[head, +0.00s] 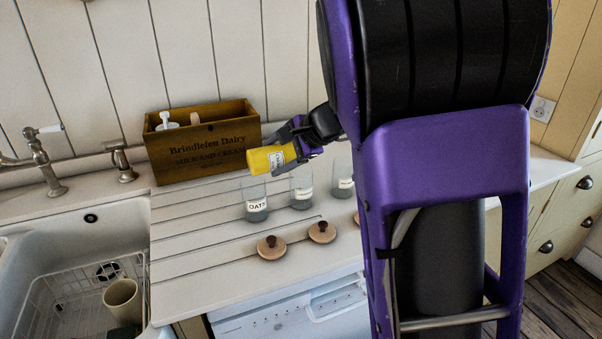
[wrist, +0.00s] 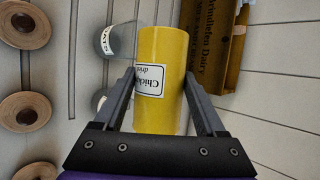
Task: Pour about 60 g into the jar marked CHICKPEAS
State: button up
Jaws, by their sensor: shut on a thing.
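My gripper (head: 291,151) is shut on a yellow canister (head: 264,159), held tipped near horizontal above the jars. In the wrist view the canister (wrist: 160,50) sits between both fingers (wrist: 160,80), and its white label reads "Chick...", partly cut. Its far end points left, near and above the rim of the glass jar marked OATS (head: 257,205). A second glass jar (head: 301,192) stands to its right, its label too small to read. A third jar (head: 343,184) is partly behind my arm, its label also unreadable. The jars have grey contents low down. No stream shows.
Wooden lids (head: 271,247) lie in front of the jars; one is partly hidden by my arm. A wooden crate (head: 200,154) with bottles stands behind, left. A sink (head: 28,239) with a rack and cup (head: 122,300) is at left. The worktop between is clear.

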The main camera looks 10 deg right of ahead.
jog(key=shift+w+d+r+m+y+b, duration=0.1)
jog(key=shift+d+r+m+y+b, duration=0.3)
jog(key=shift+y+b, duration=0.25)
jog(key=shift+w+d+r+m+y+b, duration=0.1)
jog(key=shift+d+r+m+y+b, duration=0.25)
jog(key=shift+y+b, duration=0.3)
dwell(3.1)
jog(key=shift+a, duration=0.1)
